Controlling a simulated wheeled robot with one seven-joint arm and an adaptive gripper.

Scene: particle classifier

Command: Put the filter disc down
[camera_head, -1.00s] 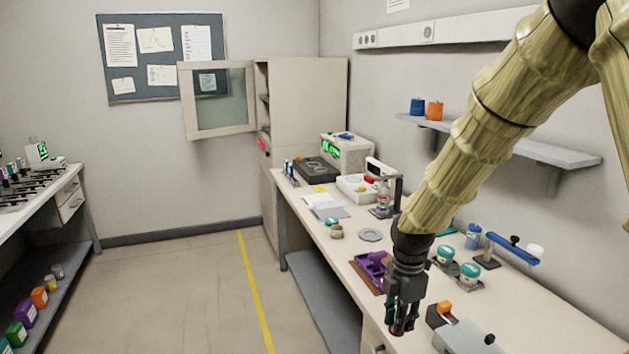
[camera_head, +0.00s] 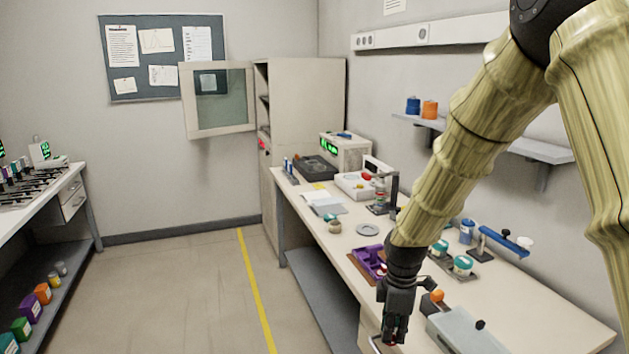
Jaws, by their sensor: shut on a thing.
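My gripper (camera_head: 393,338) is low over the near left edge of the right-hand bench, pointing down. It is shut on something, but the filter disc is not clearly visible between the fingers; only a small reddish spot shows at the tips. I cannot tell whether the fingertips touch the bench. A flat grey round disc (camera_head: 368,229) lies on the bench farther back, apart from my gripper.
A purple tray (camera_head: 369,262) lies just behind my gripper. A grey box (camera_head: 462,331) and an orange-knobbed block (camera_head: 436,297) stand to its right. Teal-lidded jars (camera_head: 462,265) and a blue-armed stand (camera_head: 505,241) are farther right. The bench's front right (camera_head: 560,318) is clear.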

